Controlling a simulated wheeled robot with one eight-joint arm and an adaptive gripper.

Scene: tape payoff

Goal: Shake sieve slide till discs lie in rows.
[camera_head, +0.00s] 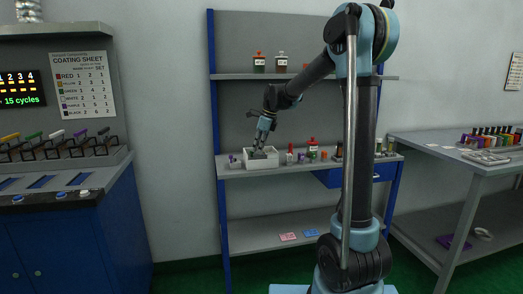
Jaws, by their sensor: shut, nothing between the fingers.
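My gripper (259,150) is shut with nothing between its fingers. It points down at a small white open box (274,162) on the middle shelf of the blue-posted rack. The fingertips are at or just above the contents of the box, and I cannot tell whether they touch. Something dark or greenish lies inside the box, too small to make out. I cannot pick out a sieve slide or discs laid in rows anywhere in view.
Red, green and dark bottles (312,149) stand right of the box on the shelf (240,172). A cabinet (72,236) with coloured levers and a cycle display is at left. A grey bench (420,146) with coloured bottles is at right. My arm crosses the right half.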

